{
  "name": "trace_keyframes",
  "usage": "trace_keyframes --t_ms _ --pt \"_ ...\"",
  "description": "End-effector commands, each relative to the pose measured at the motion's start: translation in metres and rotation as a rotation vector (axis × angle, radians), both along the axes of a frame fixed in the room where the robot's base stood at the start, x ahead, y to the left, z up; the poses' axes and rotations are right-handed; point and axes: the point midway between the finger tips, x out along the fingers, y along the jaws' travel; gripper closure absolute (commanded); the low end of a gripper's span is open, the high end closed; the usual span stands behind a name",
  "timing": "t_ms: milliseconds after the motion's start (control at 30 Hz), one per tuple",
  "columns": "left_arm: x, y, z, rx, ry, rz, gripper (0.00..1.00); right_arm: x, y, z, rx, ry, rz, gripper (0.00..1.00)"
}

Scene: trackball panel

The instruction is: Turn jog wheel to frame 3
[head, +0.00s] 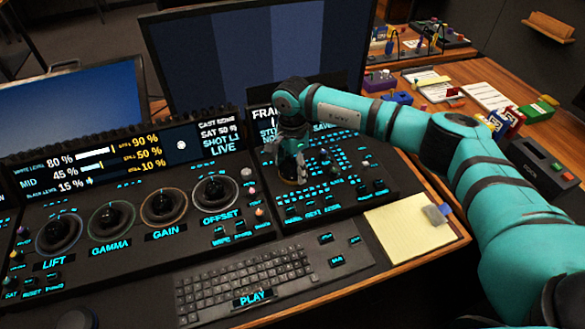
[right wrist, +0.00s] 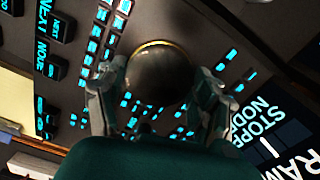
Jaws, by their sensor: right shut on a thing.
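The jog wheel (right wrist: 160,72) shows in the right wrist view as a dark round knob with a thin gold rim. My right gripper (right wrist: 158,92) is shut on it, one finger on each side. In the head view my right gripper (head: 291,165) points down onto the right-hand panel and hides the wheel. The frame display (head: 262,116) behind it is partly covered by my arm, so its frame number cannot be read there. My left gripper is not in view.
Lit keys surround the wheel. Several trackballs with rings, such as the offset one (head: 215,198), stand to the left. A keyboard (head: 245,280) and a yellow notepad (head: 410,229) lie in front. Monitors (head: 262,50) rise behind.

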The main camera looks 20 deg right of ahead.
Motion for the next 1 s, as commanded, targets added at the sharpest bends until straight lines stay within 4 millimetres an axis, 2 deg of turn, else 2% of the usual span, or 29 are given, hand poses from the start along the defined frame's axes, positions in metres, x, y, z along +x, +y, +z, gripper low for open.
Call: trace_keyframes --t_ms 500,700,1000 --pt "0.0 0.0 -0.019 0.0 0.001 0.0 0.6 0.001 0.0 0.0 0.001 -0.001 -0.463 0.64" --pt "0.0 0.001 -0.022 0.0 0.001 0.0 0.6 0.001 0.0 0.0 0.001 -0.002 -0.587 0.64" --pt "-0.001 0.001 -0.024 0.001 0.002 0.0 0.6 0.002 0.0 0.001 0.001 -0.002 -0.683 0.64"
